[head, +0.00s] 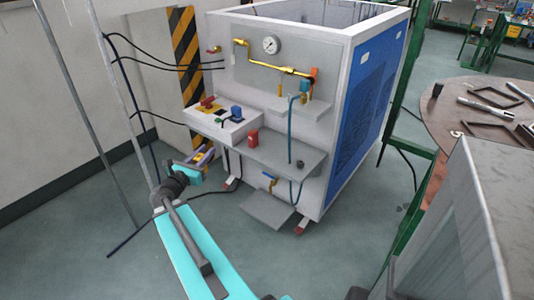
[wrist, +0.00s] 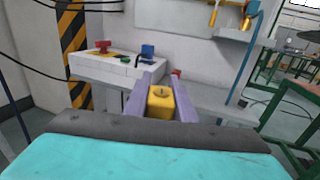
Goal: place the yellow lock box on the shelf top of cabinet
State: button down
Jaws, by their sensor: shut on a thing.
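My gripper (head: 207,155) is in front of the cabinet, low and to the left. In the wrist view its two purple fingers (wrist: 160,92) are shut on the yellow lock box (wrist: 160,106), which has a dark detail on its top. The box shows only as a small yellow patch in the head view (head: 199,159). The cabinet (head: 338,90) is white with a blue side panel. Its front carries a small upper grey shelf (head: 297,110), a larger middle grey shelf (head: 280,157) and a low one (head: 267,211). The held box is apart from the shelves.
A white control box (head: 222,128) with red, green and blue parts juts from the cabinet's left front. A red block (head: 253,137) and a dark knob (head: 300,163) are on the middle shelf. A gauge (head: 271,44) and yellow pipe are above. Black cables hang at left.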

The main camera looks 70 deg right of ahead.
jog(key=s+d+m+g, duration=0.1)
jog(key=s+d+g, duration=0.1)
jog(key=s+d, duration=0.4)
jog(key=s+d+f+m+g, duration=0.1)
jog(key=s+d+m+g, duration=0.1)
jog(key=s+d, duration=0.5)
jog(key=s, duration=0.6)
jog(key=shift+d+g+y+b, duration=0.3)
jog(key=shift+b, duration=0.05)
jog(key=shift+f, duration=0.1)
send_over(282, 150)
jog(key=shift+f, duration=0.75)
jog(key=shift+f, duration=0.1)
jog(key=shift+f, duration=1.65)
jog(key=shift+f, duration=0.1)
jog(key=c, duration=1.5)
grip_release()
jog(key=shift+b, duration=0.3)
